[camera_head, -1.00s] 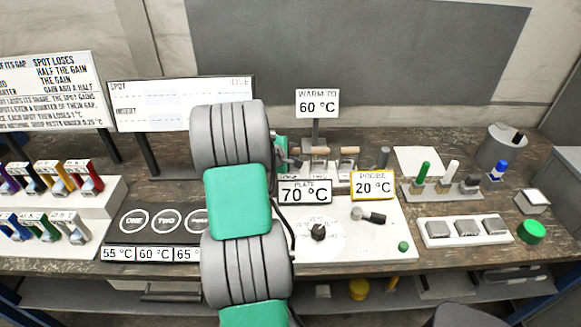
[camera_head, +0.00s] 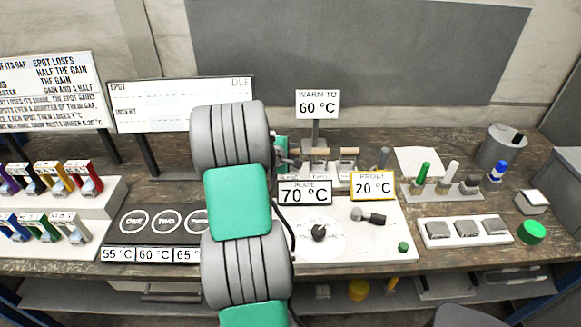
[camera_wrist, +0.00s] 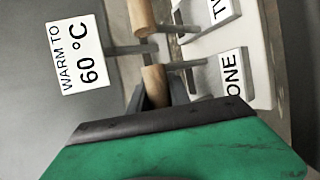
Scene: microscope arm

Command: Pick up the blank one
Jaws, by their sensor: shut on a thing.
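My gripper (camera_wrist: 158,92) is shut on a wooden-handled piece (camera_wrist: 154,78) beside the white label "ONE" in the wrist view. The handle's end stands out past the jaws and its lower part is hidden between them. In the head view my gripper (camera_head: 292,161) is at the left end of the white rack behind the plate sign, where it covers most of the held handle. Two more wooden handles, a middle one (camera_head: 320,151) and a right one (camera_head: 349,150), stand to its right. I cannot tell which piece is blank.
The "WARM TO 60 °C" sign (camera_head: 318,104) stands close behind my gripper. The "PLATE 70 °C" sign (camera_head: 304,193) and "PROBE 20 °C" sign (camera_head: 373,185) stand in front of the rack. A grey post (camera_head: 384,157) is at its right. My arm hides part of the dark mat (camera_head: 150,240).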

